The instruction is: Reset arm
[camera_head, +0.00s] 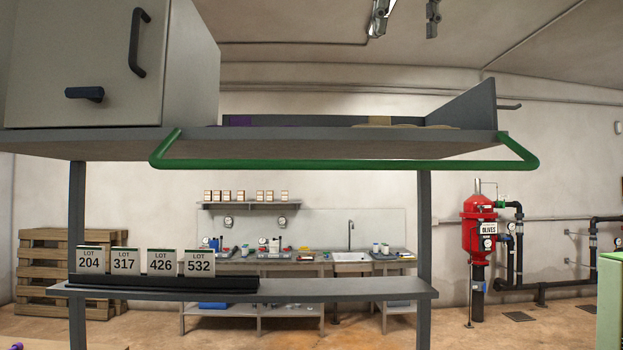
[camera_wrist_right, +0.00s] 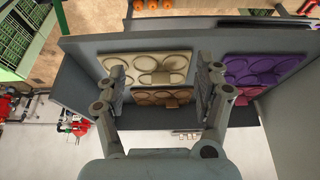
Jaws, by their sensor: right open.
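My right gripper (camera_head: 405,22) hangs at the top edge of the head view, above the grey upper shelf (camera_head: 300,144). Only its two fingers show there, spread apart. In the right wrist view my right gripper (camera_wrist_right: 161,78) is open, with nothing held between its fingers. Beyond them lie a cream tray (camera_wrist_right: 147,64) and a brown tray (camera_wrist_right: 150,98), both with round recesses. A purple tray (camera_wrist_right: 240,70) and another tray (camera_wrist_right: 232,95) lie to the right. My left gripper is not in view.
A green rail (camera_head: 340,164) runs along the upper shelf's front. A grey cabinet (camera_head: 85,60) with dark handles stands at its left, an upright end panel (camera_head: 465,108) at its right. The lower shelf (camera_head: 350,289) holds several lot cards (camera_head: 125,262). A red tank (camera_head: 478,235) stands farther back.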

